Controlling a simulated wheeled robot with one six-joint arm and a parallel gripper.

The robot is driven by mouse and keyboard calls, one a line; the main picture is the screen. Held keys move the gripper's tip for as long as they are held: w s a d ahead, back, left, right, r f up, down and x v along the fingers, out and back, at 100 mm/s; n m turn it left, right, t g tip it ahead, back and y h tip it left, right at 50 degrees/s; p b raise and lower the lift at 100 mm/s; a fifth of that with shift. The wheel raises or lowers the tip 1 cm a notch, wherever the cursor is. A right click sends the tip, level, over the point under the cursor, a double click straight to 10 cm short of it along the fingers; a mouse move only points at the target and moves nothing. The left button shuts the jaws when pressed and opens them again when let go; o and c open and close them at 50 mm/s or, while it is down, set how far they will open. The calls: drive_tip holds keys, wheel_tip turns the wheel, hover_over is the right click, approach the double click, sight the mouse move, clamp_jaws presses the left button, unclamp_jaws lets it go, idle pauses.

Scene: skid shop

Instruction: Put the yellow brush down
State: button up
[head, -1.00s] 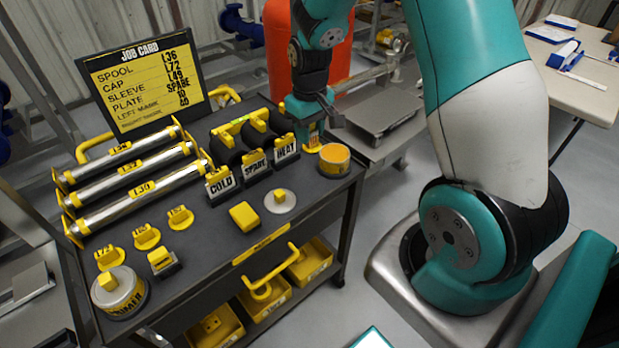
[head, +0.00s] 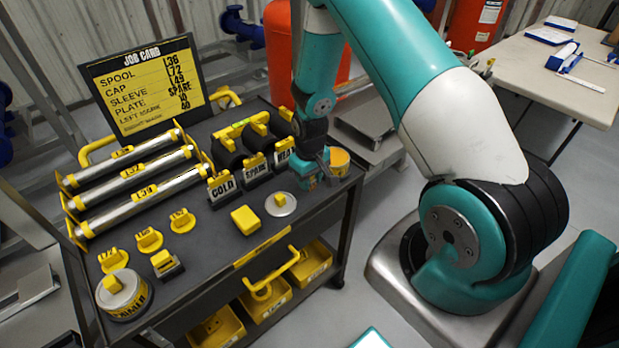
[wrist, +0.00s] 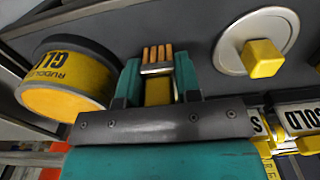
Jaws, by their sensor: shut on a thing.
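The yellow brush (wrist: 158,92) is between the two fingers of my gripper (wrist: 158,84) in the wrist view, its orange bristles pointing away from the palm. My gripper is shut on it. In the head view my gripper (head: 312,178) is low over the right end of the dark cart top (head: 222,248), beside the yellow glue tin. My arm and fingers largely hide the brush there. I cannot tell whether the brush touches the cart top.
The glue tin (head: 340,163) stands close on the right; it also shows in the wrist view (wrist: 62,88). A round lid with a yellow knob (head: 281,204) lies to the left, by a yellow block (head: 245,219). The HEAT holder (head: 284,155) stands just behind. Bare cart top lies in front.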

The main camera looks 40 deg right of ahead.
drive_tip(key=shift+f, duration=0.2)
drive_tip(key=o, duration=1)
drive_tip(key=shift+c, duration=0.2)
drive_tip(key=shift+r, duration=0.15)
wheel_tip(320, 180, up, 12)
drive_tip(key=shift+f+b, duration=0.1)
drive_tip(key=shift+b, duration=0.85)
drive_tip(key=s+a+r+n+y, duration=0.1)
drive_tip(key=s+a+r, duration=0.1)
drive_tip(key=a+r, duration=0.55)
drive_tip(key=s+a+r+n+y, duration=0.1)
drive_tip(key=s+a+r+n, duration=0.2)
drive_tip(key=s+a+r, duration=0.3)
drive_tip(key=s+a+r+n+y, duration=0.2)
drive_tip(key=s+a+r, duration=0.4)
drive_tip(key=s+a, duration=0.3)
drive_tip(key=s, duration=0.4)
drive_tip(key=shift+s+n, duration=0.4)
